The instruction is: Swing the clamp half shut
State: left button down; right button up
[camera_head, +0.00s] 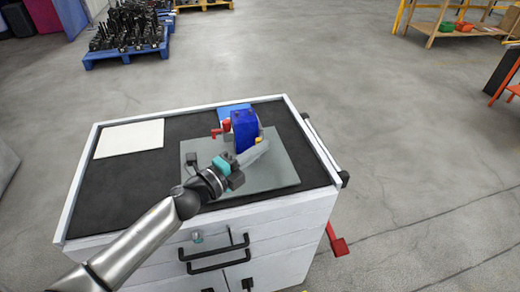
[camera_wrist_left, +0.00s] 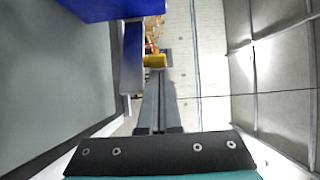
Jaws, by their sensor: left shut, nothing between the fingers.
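The clamp fixture stands on a grey plate (camera_head: 280,178) on the cart top. It has a dark blue body (camera_head: 244,128), with red parts (camera_head: 221,129) on its left and a small yellow piece (camera_head: 259,140) on its right. My left gripper (camera_head: 262,148) is at the near side of the blue body, with its fingers shut and empty. In the left wrist view the shut fingers (camera_wrist_left: 158,100) point toward the yellow piece (camera_wrist_left: 155,61). The blue body (camera_wrist_left: 112,8) fills the top left there. Whether the fingertips touch the yellow piece, I cannot tell. My forearm and gripper hide the fixture's near base.
A white sheet (camera_head: 129,139) lies at the left of the dark cart top. A bright blue item (camera_head: 232,108) lies behind the fixture. A small dark part (camera_head: 192,159) is on the plate's left. A blue pallet (camera_head: 126,54) with black parts stands far behind on open floor.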

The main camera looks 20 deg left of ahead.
pick_arm(q)
jog(key=shift+a+m+g+h+b, duration=0.65)
jog(key=shift+m+h, duration=0.15)
jog(key=shift+h, duration=0.3)
